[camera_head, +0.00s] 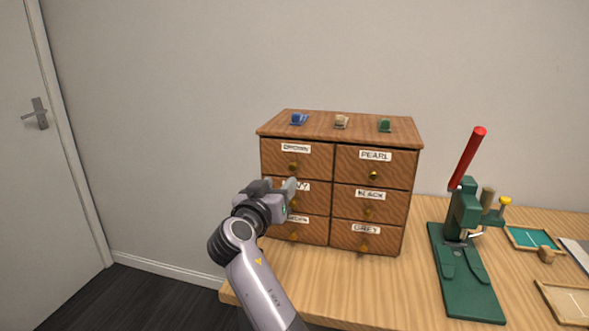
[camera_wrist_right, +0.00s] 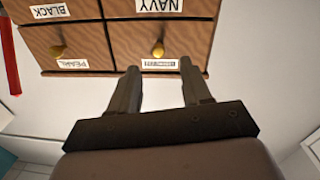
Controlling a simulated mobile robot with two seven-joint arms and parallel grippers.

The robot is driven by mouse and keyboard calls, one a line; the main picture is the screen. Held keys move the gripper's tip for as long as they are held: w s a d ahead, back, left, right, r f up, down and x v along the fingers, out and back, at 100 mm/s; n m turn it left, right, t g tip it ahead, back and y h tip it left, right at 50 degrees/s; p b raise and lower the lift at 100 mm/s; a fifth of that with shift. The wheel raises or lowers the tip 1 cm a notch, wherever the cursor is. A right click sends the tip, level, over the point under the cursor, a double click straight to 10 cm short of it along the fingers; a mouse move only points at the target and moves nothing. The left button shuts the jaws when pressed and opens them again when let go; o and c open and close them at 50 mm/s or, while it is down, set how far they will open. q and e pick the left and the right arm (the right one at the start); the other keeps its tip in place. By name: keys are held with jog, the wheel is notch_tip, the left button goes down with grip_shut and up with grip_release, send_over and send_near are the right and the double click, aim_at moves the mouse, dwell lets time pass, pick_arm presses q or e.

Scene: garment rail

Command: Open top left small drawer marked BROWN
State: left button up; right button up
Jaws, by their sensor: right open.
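The wooden cabinet (camera_head: 370,215) has two columns of small drawers. The top left drawer (camera_head: 315,160) carries a label that reads BROWN, partly blurred, and a brass knob (camera_head: 292,167); it looks closed. My right gripper (camera_head: 288,187) is in front of the left column, just below that knob in the head view, and hides part of the NAVY drawer. In the upside-down right wrist view, my right gripper (camera_wrist_right: 159,66) is open and empty. The BROWN knob (camera_wrist_right: 158,48) appears between and beyond its fingertips, with no contact visible. My left gripper is out of view.
Blue (camera_head: 299,119), cream (camera_head: 341,121) and green (camera_head: 384,125) small items sit on the cabinet top. A green press (camera_head: 465,260) with a red lever stands to the right on the wooden table (camera_head: 385,285). Small trays (camera_head: 530,239) lie farther right. A door is at far left.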

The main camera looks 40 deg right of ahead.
aim_at(292, 168)
jog(key=shift+r+p+x, duration=0.2)
jog(key=shift+p+x, duration=0.1)
jog(key=shift+x, duration=1.55)
jog(key=shift+r+p+x, duration=0.15)
jog(key=shift+p+x, duration=0.15)
jog(key=shift+x, duration=1.55)
jog(key=shift+s, duration=0.1)
grip_shut()
